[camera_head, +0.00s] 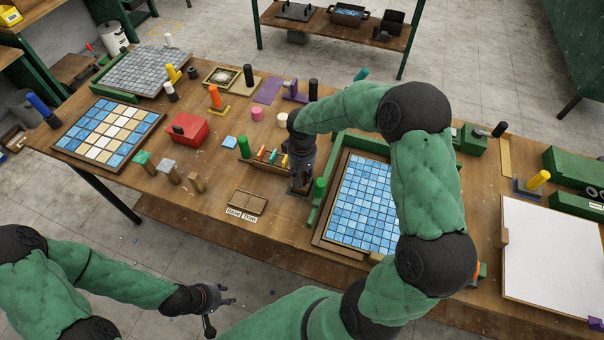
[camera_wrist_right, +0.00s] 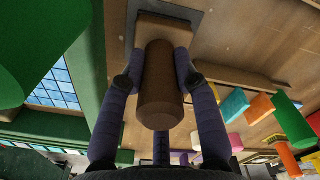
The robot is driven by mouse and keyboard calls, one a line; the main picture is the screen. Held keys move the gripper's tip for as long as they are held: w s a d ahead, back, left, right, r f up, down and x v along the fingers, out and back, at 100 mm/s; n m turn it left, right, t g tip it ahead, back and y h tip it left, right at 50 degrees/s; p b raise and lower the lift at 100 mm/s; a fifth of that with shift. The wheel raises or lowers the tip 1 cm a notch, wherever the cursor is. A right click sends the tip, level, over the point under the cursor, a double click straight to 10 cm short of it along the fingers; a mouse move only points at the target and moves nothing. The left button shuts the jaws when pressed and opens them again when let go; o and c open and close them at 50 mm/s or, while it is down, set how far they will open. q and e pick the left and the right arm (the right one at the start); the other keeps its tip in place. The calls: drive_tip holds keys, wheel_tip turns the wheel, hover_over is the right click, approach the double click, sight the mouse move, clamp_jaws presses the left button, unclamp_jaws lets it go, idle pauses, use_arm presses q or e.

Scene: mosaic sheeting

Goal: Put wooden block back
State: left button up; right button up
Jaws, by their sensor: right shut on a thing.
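The wooden block (camera_wrist_right: 164,28) shows in the right wrist view, with a brown round handle (camera_wrist_right: 160,90) on it. My right gripper (camera_wrist_right: 160,75) is shut on this handle, with fingers at both sides. In the head view my right gripper (camera_head: 300,178) points down at the table between the narrow wooden rack and the green-edged frame; it mostly hides the block there. I cannot tell whether the block touches the table. My left gripper (camera_head: 221,309) is open and empty, low in front of the table's near edge.
A green-edged frame (camera_head: 328,193) with blue mosaic tiles (camera_head: 362,200) lies right of my right gripper. The rack (camera_head: 262,164) with coloured pegs stands close on its left. A small wooden tray (camera_head: 248,201) lies nearer the front edge.

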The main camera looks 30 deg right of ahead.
drive_tip(key=shift+r, duration=0.15)
drive_tip(key=o, duration=0.6)
drive_tip(key=shift+f, duration=0.25)
drive_tip(key=o, duration=0.4)
drive_tip(key=shift+r, duration=0.1)
drive_tip(key=shift+r, duration=0.15)
wheel_tip(320, 180, up, 12)
drive_tip(key=shift+p, duration=0.9)
